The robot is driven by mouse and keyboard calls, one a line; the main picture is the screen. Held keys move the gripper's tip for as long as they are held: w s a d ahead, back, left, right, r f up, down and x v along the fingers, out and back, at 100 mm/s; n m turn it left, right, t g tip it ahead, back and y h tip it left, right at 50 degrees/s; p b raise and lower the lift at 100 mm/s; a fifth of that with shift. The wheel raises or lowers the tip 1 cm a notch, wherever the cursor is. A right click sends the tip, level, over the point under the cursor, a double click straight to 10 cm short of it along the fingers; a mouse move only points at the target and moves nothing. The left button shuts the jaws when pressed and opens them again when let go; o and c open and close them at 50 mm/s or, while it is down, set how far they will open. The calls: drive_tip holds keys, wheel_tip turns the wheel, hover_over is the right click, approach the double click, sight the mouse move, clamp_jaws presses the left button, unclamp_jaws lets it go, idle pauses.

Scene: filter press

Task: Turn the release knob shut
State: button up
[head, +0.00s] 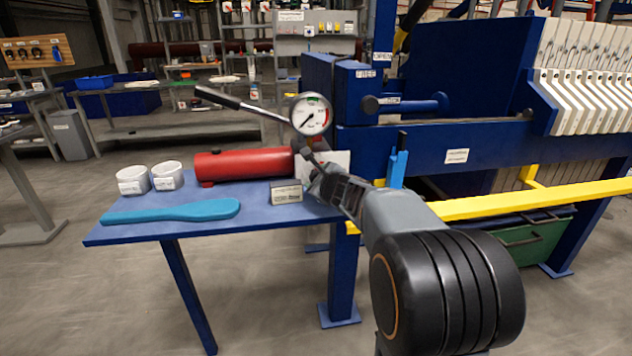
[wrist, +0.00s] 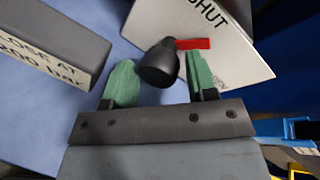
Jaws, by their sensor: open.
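The release knob (wrist: 158,64) is a black rounded knob in the wrist view, with a red pointer (wrist: 193,44) extending to the right. It stands in front of a white plate (wrist: 235,55) lettered SHUT near the top; the pointer lies below that word. My gripper (wrist: 161,82) is open, its green pads on either side of the knob. The left pad looks close to the knob; I cannot tell whether it touches. In the head view my gripper (head: 318,172) is beside the white plate (head: 338,158), and the knob is not clearly visible.
A grey block (wrist: 50,45) lettered with 200 bar is left of my gripper. In the head view, a pressure gauge (head: 311,114), a red cylinder (head: 240,164) and a small sign (head: 287,192) are close by. A yellow rail (head: 530,202) runs to the right.

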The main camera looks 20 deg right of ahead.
drive_tip(key=shift+x, duration=0.85)
drive_tip(key=shift+c, duration=0.3)
drive_tip(key=c, duration=0.6)
